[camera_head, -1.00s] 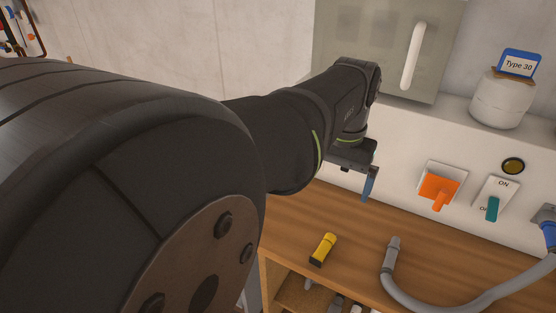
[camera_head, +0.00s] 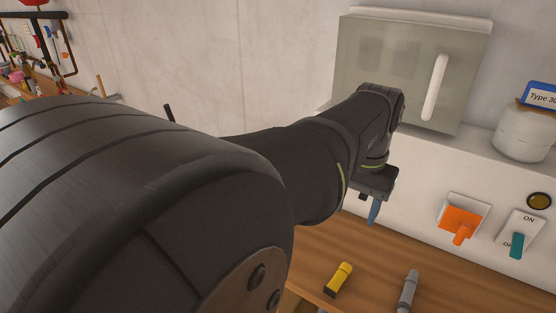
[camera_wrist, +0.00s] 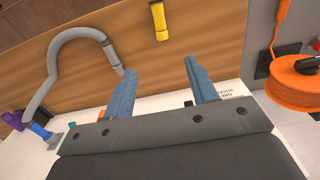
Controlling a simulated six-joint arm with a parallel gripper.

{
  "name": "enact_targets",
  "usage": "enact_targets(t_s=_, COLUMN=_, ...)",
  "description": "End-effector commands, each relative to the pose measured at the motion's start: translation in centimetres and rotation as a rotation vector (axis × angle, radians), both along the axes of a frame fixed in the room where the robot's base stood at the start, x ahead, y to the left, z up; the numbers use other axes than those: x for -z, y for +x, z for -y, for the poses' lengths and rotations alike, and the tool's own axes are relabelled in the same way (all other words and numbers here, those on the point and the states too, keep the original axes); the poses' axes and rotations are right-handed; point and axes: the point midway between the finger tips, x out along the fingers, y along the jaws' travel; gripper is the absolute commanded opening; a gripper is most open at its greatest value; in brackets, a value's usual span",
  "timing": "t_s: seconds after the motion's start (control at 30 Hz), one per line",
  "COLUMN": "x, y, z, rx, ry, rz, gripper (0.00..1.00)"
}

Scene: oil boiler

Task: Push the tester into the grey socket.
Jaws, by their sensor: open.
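The tester is likely the yellow piece with a black end (camera_head: 338,279), lying on the wooden counter. It also shows at the top of the wrist view (camera_wrist: 159,22), beyond my fingertips and apart from them. My gripper (camera_head: 374,210) is above the counter, near the white wall panel. In the wrist view its two blue fingers (camera_wrist: 160,68) are spread apart with nothing between them. I cannot make out the grey socket.
A grey hose (camera_wrist: 68,42) curves over the counter to a blue connector (camera_wrist: 40,130). An orange switch (camera_head: 461,222) and a teal-handled ON switch (camera_head: 517,243) are on the panel. An orange cable reel (camera_wrist: 300,85) hangs in the wrist view. A grey cabinet (camera_head: 400,75) is above.

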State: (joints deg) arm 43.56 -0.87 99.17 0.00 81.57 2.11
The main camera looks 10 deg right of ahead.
Motion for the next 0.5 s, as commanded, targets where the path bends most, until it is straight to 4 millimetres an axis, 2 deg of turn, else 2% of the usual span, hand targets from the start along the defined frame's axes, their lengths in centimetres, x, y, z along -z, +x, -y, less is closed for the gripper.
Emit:
enact_targets(t_s=0.1, x=3.7, y=0.0, z=-0.1, rx=0.042, ry=0.007, rz=-0.008, gripper=0.53)
enact_targets(t_s=0.37, x=8.1, y=0.0, z=-0.2, rx=0.075, ry=0.004, rz=-0.004, gripper=0.53)
enact_targets(t_s=0.5, x=11.1, y=-0.1, z=-0.3, rx=0.075, ry=0.005, rz=-0.006, gripper=0.53)
